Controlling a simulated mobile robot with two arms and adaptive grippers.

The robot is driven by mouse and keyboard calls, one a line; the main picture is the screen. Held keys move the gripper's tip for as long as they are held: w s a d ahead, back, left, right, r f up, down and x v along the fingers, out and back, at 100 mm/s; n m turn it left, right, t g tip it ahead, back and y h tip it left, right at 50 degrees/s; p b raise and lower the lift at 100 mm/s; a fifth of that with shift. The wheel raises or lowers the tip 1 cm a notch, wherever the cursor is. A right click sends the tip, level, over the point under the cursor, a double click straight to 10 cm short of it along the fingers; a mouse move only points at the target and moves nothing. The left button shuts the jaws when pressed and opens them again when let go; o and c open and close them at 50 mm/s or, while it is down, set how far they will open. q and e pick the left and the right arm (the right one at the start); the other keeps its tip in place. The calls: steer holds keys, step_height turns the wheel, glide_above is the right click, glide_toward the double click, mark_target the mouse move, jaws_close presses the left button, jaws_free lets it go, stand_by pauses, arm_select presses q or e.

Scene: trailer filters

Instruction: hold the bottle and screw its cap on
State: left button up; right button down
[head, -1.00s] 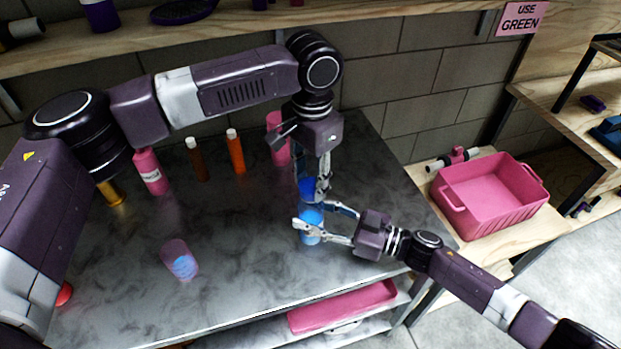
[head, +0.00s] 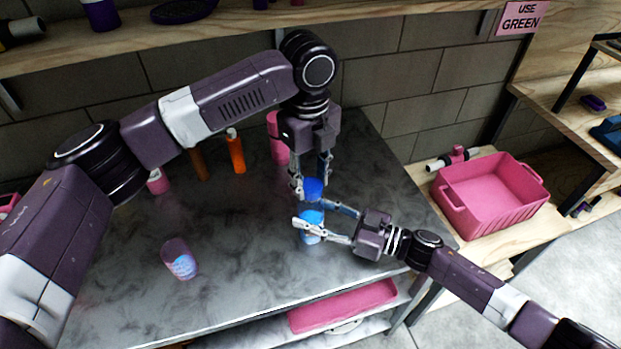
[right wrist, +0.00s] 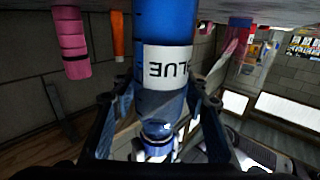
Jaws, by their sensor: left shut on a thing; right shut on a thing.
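A blue bottle (head: 312,220) stands on the dark marbled table. My right gripper (head: 318,219) is shut around it from the right. The right wrist view shows the bottle (right wrist: 165,95) upside down, with a white label reading BLUE, between my right gripper's fingers (right wrist: 160,105). A darker blue cap (head: 313,188) is directly above the bottle in the head view. My left gripper (head: 311,183) points down and is shut on the cap, a finger on either side. The fingers partly hide the join, so I cannot tell how far the cap is seated.
A purple-pink cup (head: 179,259) stands at the front left of the table. An orange bottle (head: 236,152), a brown bottle (head: 199,165) and a pink bottle (head: 277,140) stand at the back. A pink bin (head: 490,200) is off to the right. The table's front middle is clear.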

arm_select(q)
steer(key=m, duration=0.9)
steer(key=shift+m, duration=0.4)
steer(key=m, duration=0.4)
steer(key=shift+m, duration=0.4)
steer(key=m, duration=0.3)
steer(key=shift+m, duration=0.4)
steer(key=o, duration=0.7)
steer(key=shift+o, duration=0.2)
